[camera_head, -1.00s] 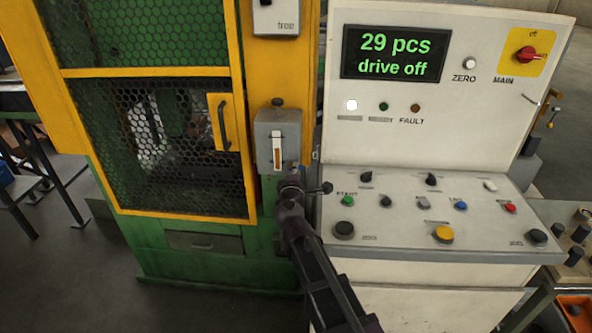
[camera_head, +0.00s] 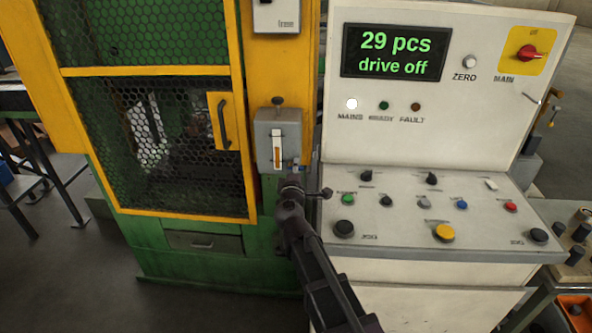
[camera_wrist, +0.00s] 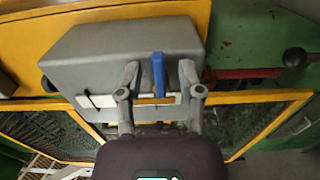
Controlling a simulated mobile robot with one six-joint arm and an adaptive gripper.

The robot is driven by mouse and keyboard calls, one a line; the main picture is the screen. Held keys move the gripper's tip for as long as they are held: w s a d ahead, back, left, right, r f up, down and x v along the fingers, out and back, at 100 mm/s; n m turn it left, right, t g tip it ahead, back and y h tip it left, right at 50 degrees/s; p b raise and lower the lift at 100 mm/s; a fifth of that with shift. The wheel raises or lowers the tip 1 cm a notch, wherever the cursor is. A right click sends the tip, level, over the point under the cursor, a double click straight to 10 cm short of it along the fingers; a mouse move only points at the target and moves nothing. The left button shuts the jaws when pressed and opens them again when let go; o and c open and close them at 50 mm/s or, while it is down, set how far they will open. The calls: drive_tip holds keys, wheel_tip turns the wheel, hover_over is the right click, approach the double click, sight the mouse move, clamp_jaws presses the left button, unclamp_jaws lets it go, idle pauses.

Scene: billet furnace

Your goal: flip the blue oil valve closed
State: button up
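The blue oil valve (camera_wrist: 158,74) shows in the wrist view as a short blue lever against the grey oil box (camera_wrist: 105,50). My gripper (camera_wrist: 159,66) is open, with one finger on each side of the lever. A gap shows between the lever and each finger, so it is not gripped. In the head view the grey oil box (camera_head: 262,130) with its orange sight glass is on the yellow machine post. My gripper (camera_head: 296,182) is just below its right side there and mostly hides the valve.
The control desk (camera_head: 400,285) with several buttons and knobs stands close to the right of my arm. The yellow-framed mesh door (camera_head: 160,145) is at the left. A black ball knob (camera_wrist: 295,57) is at the right in the wrist view.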

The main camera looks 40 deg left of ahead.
drive_tip(key=v, duration=1.2)
idle(0.3)
idle(0.5)
